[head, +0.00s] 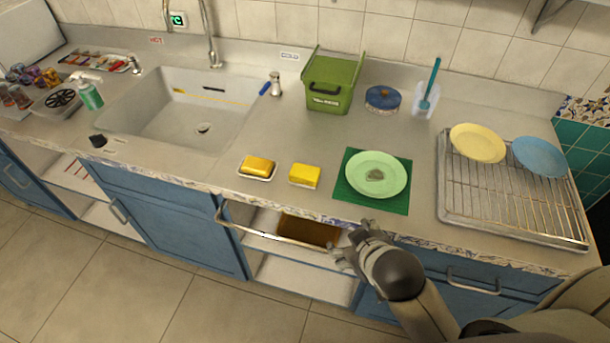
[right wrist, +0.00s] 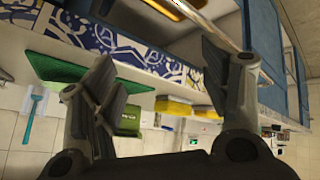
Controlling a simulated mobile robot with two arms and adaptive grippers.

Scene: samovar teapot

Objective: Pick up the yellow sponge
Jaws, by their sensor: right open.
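A yellow sponge (head: 304,176) lies on the counter near its front edge, left of a green mat (head: 400,202). A similar orange-yellow block (head: 257,166) rests in a small white dish left of it. My right gripper (head: 349,245) is open and empty, in front of the counter edge, to the lower right of the sponge and apart from it. In the right wrist view a yellow block (right wrist: 173,107) shows beyond the gap between the open fingers (right wrist: 158,62). My left gripper is not in view.
A green plate (head: 376,174) with a brown stain sits on the mat. The sink (head: 190,110), a green bin (head: 332,85), a blue-lidded pot (head: 382,98) and a dish rack (head: 505,205) are around. A metal rail (head: 275,237) runs below the counter edge near my gripper.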

